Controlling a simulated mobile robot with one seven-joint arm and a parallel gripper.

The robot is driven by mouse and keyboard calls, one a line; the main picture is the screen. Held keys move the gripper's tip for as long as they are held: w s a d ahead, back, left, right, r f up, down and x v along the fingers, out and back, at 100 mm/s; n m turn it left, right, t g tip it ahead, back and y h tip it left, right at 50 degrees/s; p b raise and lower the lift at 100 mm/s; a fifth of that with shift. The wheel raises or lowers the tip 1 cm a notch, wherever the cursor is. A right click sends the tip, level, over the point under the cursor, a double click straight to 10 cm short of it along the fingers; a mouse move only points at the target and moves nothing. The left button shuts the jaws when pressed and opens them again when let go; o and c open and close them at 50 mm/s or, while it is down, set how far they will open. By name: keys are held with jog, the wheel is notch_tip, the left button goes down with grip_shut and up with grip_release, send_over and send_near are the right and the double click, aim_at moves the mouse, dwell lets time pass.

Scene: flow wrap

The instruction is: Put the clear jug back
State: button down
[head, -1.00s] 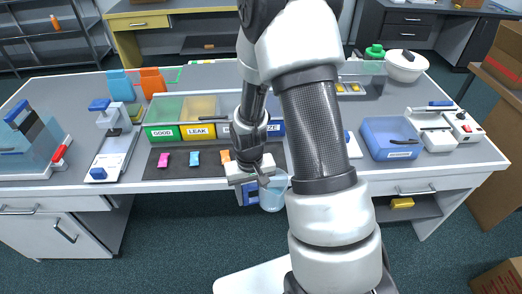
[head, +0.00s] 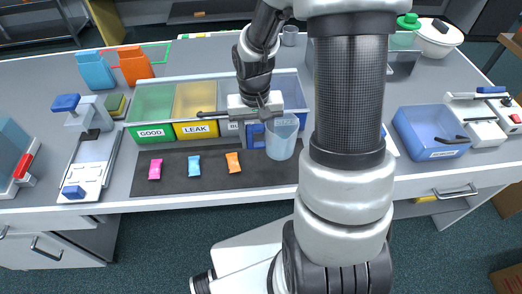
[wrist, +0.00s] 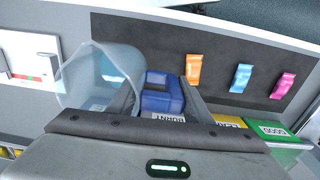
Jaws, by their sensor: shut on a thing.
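The clear jug (head: 283,140) is in front of the labelled bins, over the dark mat, and looks roughly upright. I cannot tell whether its base touches the mat. Its blue handle (head: 256,136) is on its left side. My gripper (head: 262,112) is shut on the jug by this handle. In the wrist view the jug (wrist: 100,78) is at the left, and its handle (wrist: 162,95) is between my fingers (wrist: 158,105). My gripper hides part of the bins behind it.
A row of bins, including GOOD (head: 152,103) and LEAK (head: 196,100), stands behind the mat (head: 210,187). Pink (head: 155,169), blue (head: 194,166) and orange (head: 233,162) packets lie on the mat. A blue tray (head: 432,130) is at the right.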

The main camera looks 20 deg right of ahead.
aim_at(257, 144)
jog(key=shift+f+b, duration=0.35)
jog(key=shift+f, duration=2.4)
jog(key=shift+f, duration=0.1)
jog(key=shift+f, duration=0.15)
jog(key=c, duration=0.9)
grip_release()
